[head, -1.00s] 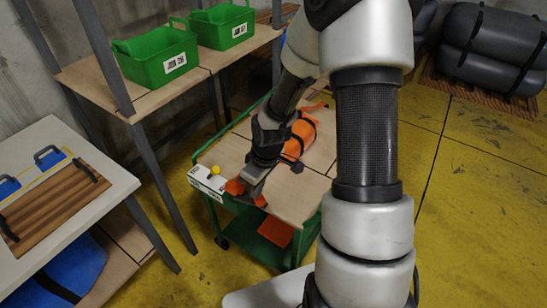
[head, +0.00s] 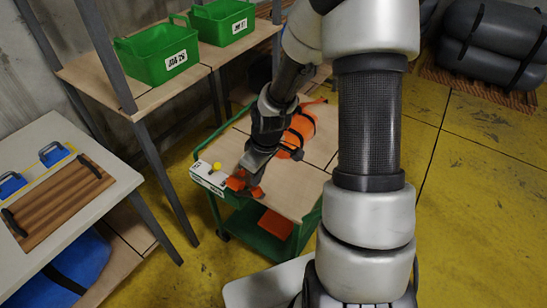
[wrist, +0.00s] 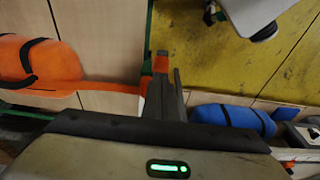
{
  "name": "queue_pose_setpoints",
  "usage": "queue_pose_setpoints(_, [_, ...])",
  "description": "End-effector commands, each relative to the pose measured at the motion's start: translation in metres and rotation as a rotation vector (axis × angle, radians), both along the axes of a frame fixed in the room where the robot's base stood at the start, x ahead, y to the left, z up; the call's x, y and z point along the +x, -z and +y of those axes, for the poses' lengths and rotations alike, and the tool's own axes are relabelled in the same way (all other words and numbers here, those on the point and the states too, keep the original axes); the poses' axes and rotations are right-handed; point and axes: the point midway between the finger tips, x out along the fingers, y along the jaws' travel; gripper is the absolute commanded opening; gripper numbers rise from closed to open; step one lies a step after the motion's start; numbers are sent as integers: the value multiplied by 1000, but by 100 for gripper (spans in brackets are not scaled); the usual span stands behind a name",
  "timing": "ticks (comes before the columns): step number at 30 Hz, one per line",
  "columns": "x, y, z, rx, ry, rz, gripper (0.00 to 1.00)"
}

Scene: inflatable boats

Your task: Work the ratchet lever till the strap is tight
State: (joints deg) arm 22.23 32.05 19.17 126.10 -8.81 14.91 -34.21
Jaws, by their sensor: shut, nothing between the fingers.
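The orange ratchet lever (head: 237,184) sits at the near left corner of the green cart, beside a white box with a yellow knob (head: 217,168). An orange roll (head: 299,132) with black bands lies on the cart top. In the wrist view the orange strap (wrist: 105,87) runs from the roll toward the ratchet and passes out of sight behind my fingers. My gripper (head: 250,168) is shut and empty, pointing down at the lever; I cannot tell whether it touches. In the wrist view an orange part (wrist: 160,64) shows at my fingertips. The ratchet body is mostly hidden.
The green cart (head: 291,197) has a wooden top. A shelf with green bins (head: 158,55) stands behind left. A white table (head: 108,160) with a wooden board is at left. Grey rolls (head: 490,40) lie far right. Yellow floor is open at right.

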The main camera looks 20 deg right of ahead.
Motion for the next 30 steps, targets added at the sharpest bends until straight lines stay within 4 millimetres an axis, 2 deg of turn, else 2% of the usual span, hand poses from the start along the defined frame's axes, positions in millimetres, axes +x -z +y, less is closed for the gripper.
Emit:
queue_pose_setpoints(3, [0,15,0,0,0,0,0])
queue_pose_setpoints(23, [0,75,1,1,-1,0,0])
queue_pose_setpoints(30, [0,58,0,0,0,1,0])
